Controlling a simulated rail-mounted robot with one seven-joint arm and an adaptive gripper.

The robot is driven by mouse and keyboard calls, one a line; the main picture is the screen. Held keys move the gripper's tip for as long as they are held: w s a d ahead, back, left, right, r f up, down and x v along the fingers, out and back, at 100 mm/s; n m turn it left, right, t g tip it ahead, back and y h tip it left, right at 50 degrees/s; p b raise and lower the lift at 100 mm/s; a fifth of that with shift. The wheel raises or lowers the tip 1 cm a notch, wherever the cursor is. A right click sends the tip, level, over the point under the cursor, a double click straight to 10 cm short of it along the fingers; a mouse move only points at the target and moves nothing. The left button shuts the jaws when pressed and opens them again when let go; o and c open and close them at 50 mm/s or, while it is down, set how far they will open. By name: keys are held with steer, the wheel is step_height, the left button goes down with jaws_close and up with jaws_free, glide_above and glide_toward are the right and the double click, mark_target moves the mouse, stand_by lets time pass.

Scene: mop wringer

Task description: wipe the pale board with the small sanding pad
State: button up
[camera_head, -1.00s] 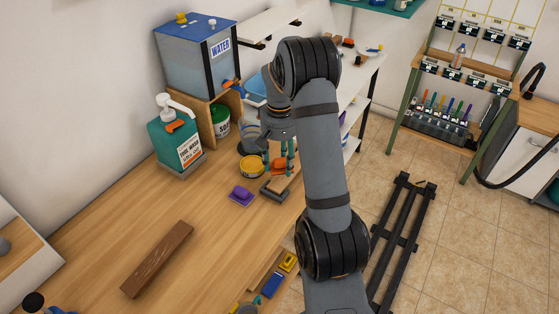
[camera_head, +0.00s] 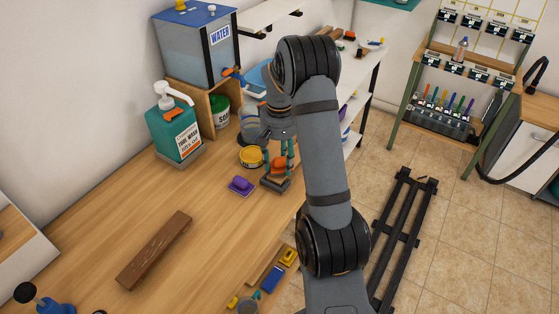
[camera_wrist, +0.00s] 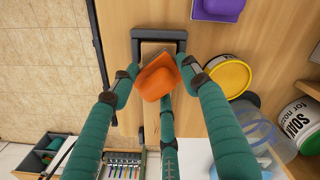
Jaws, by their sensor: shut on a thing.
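The small orange sanding pad (camera_wrist: 157,77) is held between the teal fingers of my gripper (camera_head: 277,157), which is shut on it. In the wrist view my gripper (camera_wrist: 160,82) shows the pad slightly tilted over the pale board (camera_wrist: 151,122). The pale board lies in a dark frame (camera_wrist: 137,48) on the bench, and the pad is near the frame's end bar. In the head view the pad (camera_head: 278,165) and fingers hide most of the board, and the frame (camera_head: 272,186) shows below them. Whether the pad touches the board cannot be told.
A yellow-lidded tub (camera_head: 251,157) stands close beside the frame, and a purple block (camera_head: 240,185) lies left of it. A soap dispenser (camera_head: 177,130), water tank (camera_head: 197,50) and brown plank (camera_head: 155,250) are farther off. The bench's right edge is close to the frame.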

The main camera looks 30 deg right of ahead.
steer(key=shift+f+b, duration=0.55)
steer(key=shift+f, duration=0.1)
stand_by(0.3)
steer(key=shift+d+r, duration=0.1)
